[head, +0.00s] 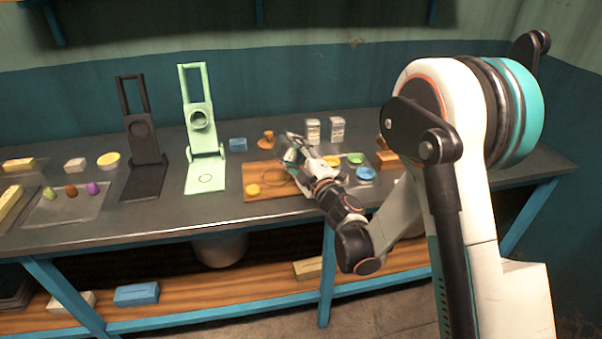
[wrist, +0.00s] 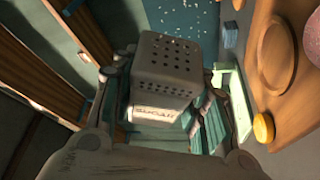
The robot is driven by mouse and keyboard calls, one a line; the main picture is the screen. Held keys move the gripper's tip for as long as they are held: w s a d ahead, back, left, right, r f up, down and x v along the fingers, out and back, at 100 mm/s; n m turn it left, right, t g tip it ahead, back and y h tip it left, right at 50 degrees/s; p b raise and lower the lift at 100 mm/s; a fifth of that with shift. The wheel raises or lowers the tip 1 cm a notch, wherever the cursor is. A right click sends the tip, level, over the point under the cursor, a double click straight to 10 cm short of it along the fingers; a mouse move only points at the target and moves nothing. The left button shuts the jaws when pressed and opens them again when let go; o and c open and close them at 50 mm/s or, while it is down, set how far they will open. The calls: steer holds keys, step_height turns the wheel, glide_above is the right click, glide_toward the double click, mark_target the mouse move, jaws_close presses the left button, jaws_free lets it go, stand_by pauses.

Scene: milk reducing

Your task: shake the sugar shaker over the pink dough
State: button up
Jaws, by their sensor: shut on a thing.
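In the head view, my gripper (head: 293,157) is above the right part of the wooden board (head: 264,172) and largely hides the shaker. The pink dough (wrist: 313,38) is cut off at the right edge of the wrist view, on the board and to one side of the shaker. I cannot make the dough out in the head view.
A yellow disc (head: 252,190) lies on the board's left part. Two pale shakers (head: 313,131) (head: 337,129) stand behind. Green (head: 355,159) and blue (head: 366,173) bowls are to the right. A green press (head: 203,130) and a black press (head: 143,140) stand left.

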steer(key=shift+r, duration=0.7)
step_height(320, 180, down, 2)
steer(key=shift+b, duration=0.8)
steer(key=shift+f, duration=0.6)
step_height(320, 180, up, 3)
steer(key=shift+r+p, duration=0.1)
steer(key=shift+p, duration=1.05)
step_height(320, 180, down, 3)
steer(key=shift+f+b, duration=0.1)
steer(key=shift+b, duration=0.95)
step_height(320, 180, up, 3)
steer(key=shift+r+p, duration=0.1)
steer(key=shift+p, duration=0.95)
step_height(320, 180, down, 2)
steer(key=shift+f+b, duration=0.25)
steer(key=shift+b, duration=0.9)
steer(key=shift+f, duration=0.35)
steer(key=shift+r+p, duration=1.05)
steer(key=shift+r, duration=0.55)
step_height(320, 180, down, 3)
steer(key=shift+f+b, duration=0.2)
steer(key=shift+b, duration=0.75)
steer(key=shift+r, duration=0.1)
steer(key=shift+d+r, duration=0.1)
